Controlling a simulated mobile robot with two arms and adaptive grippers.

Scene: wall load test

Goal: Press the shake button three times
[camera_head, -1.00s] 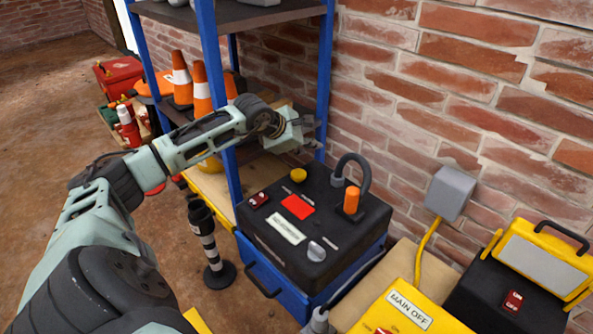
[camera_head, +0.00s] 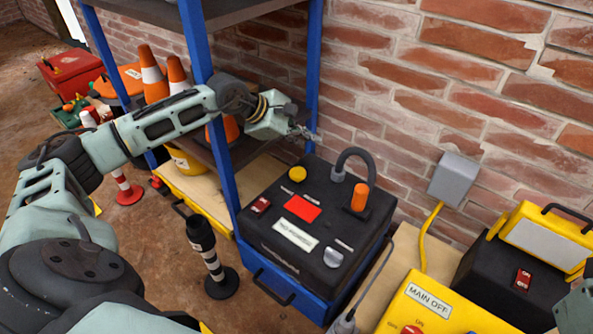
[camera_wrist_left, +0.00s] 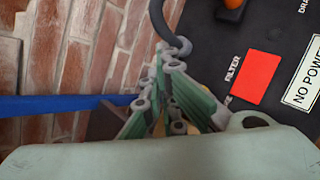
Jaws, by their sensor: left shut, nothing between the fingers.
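A black control box (camera_head: 272,222) with a blue lower part stands by the brick wall. I cannot read which control is marked shake. My left gripper (camera_head: 311,134) is shut and empty, above and behind the yellow button, apart from it. In the left wrist view, its fingers (camera_wrist_left: 160,75) hide part of the panel.
A blue-post shelf (camera_head: 200,50) with orange cones (camera_head: 154,80) stands left of the box, close to my left arm. A grey wall box (camera_head: 453,179) with a yellow cable, a yellow MAIN OFF panel (camera_head: 455,310) and a black-and-yellow case (camera_head: 545,255) are at right.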

